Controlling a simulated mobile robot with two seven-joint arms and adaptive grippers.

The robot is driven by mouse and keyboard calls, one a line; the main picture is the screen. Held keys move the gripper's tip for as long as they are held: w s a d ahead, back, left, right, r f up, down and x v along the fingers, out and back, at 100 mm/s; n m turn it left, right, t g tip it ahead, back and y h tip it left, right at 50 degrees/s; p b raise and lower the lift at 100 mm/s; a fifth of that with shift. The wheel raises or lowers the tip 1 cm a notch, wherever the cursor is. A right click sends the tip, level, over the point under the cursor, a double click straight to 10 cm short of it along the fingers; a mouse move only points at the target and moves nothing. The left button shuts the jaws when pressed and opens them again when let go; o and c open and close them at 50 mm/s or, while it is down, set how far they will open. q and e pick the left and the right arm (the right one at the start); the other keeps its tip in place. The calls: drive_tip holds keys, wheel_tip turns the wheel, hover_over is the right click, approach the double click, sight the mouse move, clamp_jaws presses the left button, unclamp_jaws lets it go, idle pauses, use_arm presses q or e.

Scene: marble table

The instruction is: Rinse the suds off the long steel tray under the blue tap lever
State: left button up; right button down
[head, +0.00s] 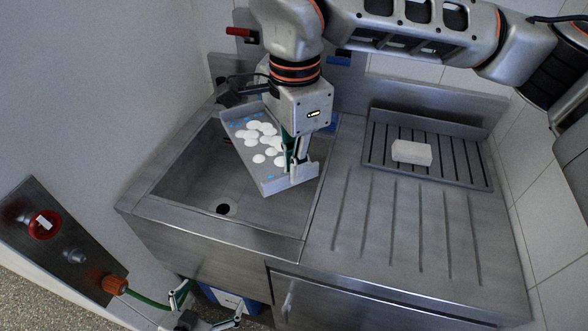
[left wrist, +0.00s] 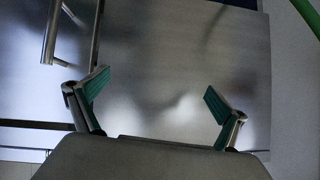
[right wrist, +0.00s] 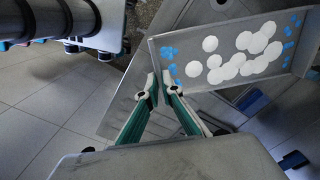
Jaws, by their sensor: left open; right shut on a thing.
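The long steel tray (head: 262,172) is tilted over the sink basin, with several white suds patches and small blue spots on its inner face. It also shows in the right wrist view (right wrist: 195,86). My right gripper (head: 291,168) is shut on the tray's near right edge; its fingertips also pinch the edge in the right wrist view (right wrist: 158,88). The blue tap lever (head: 339,58) is on the back panel, partly behind my right arm. No running water is visible. My left gripper (head: 210,302) is open and empty, low in front of the cabinet.
The sink basin (head: 185,188) has a drain hole near its front. A red lever (head: 240,33) is left of the blue one. A white block (head: 411,152) lies on the ribbed rack (head: 462,172) at right. A cabinet handle (left wrist: 52,32) is near my left gripper.

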sight(264, 140)
drive_tip(key=shift+w+d+f+p, duration=0.1)
drive_tip(key=shift+w+f+p, duration=0.1)
drive_tip(key=shift+w, duration=0.8)
drive_tip(key=shift+w+f+p, duration=0.15)
drive_tip(key=shift+w+p, duration=0.05)
drive_tip(key=shift+w, duration=0.75)
drive_tip(key=shift+w+f, duration=0.15)
drive_tip(key=shift+w, duration=0.6)
drive_tip(key=shift+w+d+f+p, duration=0.1)
drive_tip(key=shift+w+p, duration=0.35)
drive_tip(key=shift+w, duration=0.3)
drive_tip(key=shift+w+f, duration=0.15)
drive_tip(key=shift+w, duration=0.5)
drive_tip(key=shift+w+f+p, duration=0.1)
drive_tip(key=shift+w+p, duration=0.35)
drive_tip(key=shift+w, duration=0.05)
use_arm(q)
drive_tip(key=shift+s+a+f+y, duration=0.1)
drive_tip(key=shift+s+a+y, duration=0.3)
drive_tip(key=shift+s+a, duration=0.45)
use_arm(e)
drive_tip(key=shift+w+d+f, duration=0.1)
drive_tip(key=shift+w, duration=0.15)
use_arm(q)
drive_tip(key=shift+w, duration=0.1)
drive_tip(key=shift+a, duration=0.15)
use_arm(e)
drive_tip(key=shift+s, duration=0.15)
